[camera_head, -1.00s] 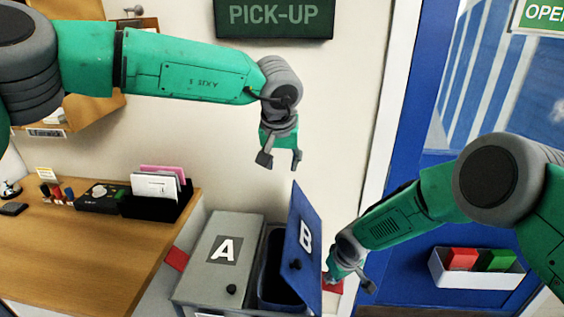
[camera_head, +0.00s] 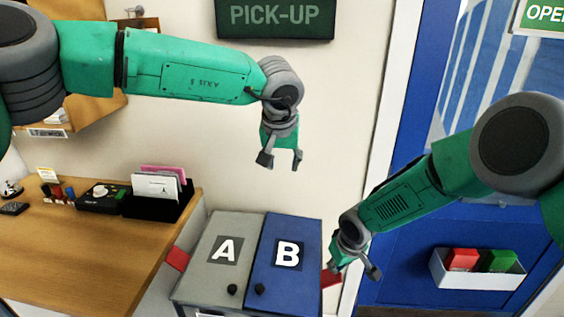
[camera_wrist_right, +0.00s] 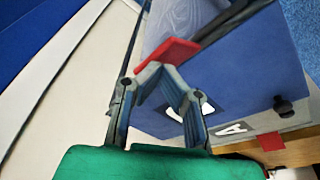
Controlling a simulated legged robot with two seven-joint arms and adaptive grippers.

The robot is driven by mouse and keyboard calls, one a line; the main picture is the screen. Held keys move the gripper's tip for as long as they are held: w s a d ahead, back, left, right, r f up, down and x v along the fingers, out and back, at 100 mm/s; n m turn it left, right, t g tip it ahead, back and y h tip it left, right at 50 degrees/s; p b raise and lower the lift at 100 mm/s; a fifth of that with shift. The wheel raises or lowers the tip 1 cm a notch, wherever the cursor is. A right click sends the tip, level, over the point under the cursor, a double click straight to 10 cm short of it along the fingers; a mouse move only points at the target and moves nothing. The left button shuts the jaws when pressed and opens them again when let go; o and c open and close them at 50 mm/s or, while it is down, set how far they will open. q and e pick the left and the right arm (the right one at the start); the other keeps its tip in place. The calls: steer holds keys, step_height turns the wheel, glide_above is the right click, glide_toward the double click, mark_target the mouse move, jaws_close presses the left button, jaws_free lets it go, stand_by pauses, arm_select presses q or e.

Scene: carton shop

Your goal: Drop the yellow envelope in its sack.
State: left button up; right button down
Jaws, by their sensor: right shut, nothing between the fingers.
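I see no yellow envelope and no sack in either view. Two lidded bins stand side by side: grey bin A (camera_head: 215,275) and blue bin B (camera_head: 283,285). Both lids are down, so their insides are hidden. My left gripper (camera_head: 280,160) is open and empty, above the bins near the wall. My right gripper (camera_head: 350,268) is shut and empty at the right side of bin B, by a red tab (camera_head: 331,278). In the right wrist view its fingertips (camera_wrist_right: 160,70) are close to the red tab (camera_wrist_right: 170,50); contact is unclear.
A wooden counter (camera_head: 90,250) at left carries a black holder (camera_head: 160,206) with white and pink envelopes, and stamps. Another red tab (camera_head: 177,259) sticks out left of bin A. A blue door (camera_head: 400,265) with a white tray (camera_head: 478,280) of red and green blocks is at right.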

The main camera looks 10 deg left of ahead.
steer(key=shift+w+a+v, duration=0.1)
steer(key=shift+w+v, duration=0.05)
steer(key=shift+v, duration=0.65)
steer(key=shift+w+a+v, duration=0.1)
steer(key=shift+w+v, duration=0.1)
steer(key=shift+v, duration=0.6)
steer(key=shift+w+a+v, duration=0.1)
steer(key=shift+w+v, duration=0.05)
steer(key=shift+v, duration=0.65)
steer(key=shift+r, duration=0.15)
